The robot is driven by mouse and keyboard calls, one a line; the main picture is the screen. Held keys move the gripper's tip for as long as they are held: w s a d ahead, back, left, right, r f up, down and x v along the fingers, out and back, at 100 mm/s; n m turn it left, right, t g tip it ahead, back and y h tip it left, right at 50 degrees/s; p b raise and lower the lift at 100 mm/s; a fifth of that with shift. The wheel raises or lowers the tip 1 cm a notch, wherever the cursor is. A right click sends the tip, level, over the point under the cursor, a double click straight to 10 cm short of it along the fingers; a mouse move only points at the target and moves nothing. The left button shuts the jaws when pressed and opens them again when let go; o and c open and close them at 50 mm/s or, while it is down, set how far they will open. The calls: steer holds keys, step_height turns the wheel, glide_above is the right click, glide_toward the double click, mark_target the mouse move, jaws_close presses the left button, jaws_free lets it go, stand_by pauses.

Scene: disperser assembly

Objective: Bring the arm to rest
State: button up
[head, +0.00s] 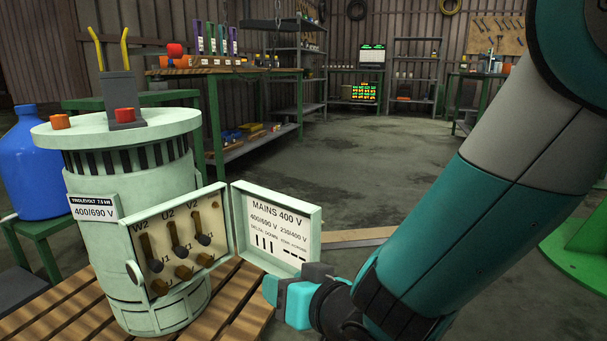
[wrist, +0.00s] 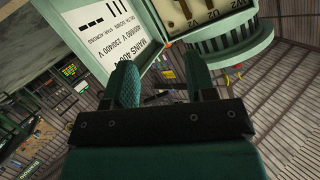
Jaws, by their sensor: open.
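The pale green disperser motor (head: 120,170) stands upright on a slatted wooden pallet. Its terminal box (head: 175,240) is open and shows rows of dark posts with brass-coloured links, marked W2, U2 and V2 along the top. The box door (head: 275,228) is swung out to the right and bears a MAINS 400 V label. My gripper (head: 294,284) is just below the door's lower edge, at its right part; I cannot tell whether they touch. In the wrist view, turned upside down, my gripper (wrist: 160,82) has its two fingers apart with nothing between them, near the door (wrist: 112,42).
The pallet (head: 235,310) lies under the motor. A blue jug (head: 32,165) stands at the left on a green stand. A workbench (head: 245,70) with coloured items is behind. Shelves line the back wall. The floor (head: 375,160) in the middle is clear.

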steer(key=s+d+r+g+h+p, duration=0.35)
steer(key=d+r+p, duration=0.35)
steer(key=d+r, duration=0.3)
steer(key=s+d+r+n+g+h+p, duration=0.1)
steer(key=s+d+r+n+g+p, duration=0.2)
steer(key=s+r, duration=0.35)
steer(key=s+d+r+g+p, duration=0.4)
steer(key=s+r, duration=0.1)
steer(key=s, duration=0.2)
step_height(320, 180, up, 38)
steer(key=s+p, duration=0.1)
steer(key=p, duration=3.6)
steer(key=shift+d, duration=0.15)
steer(key=shift+s+f+g+h, duration=0.1)
steer(key=shift+g+h, duration=0.15)
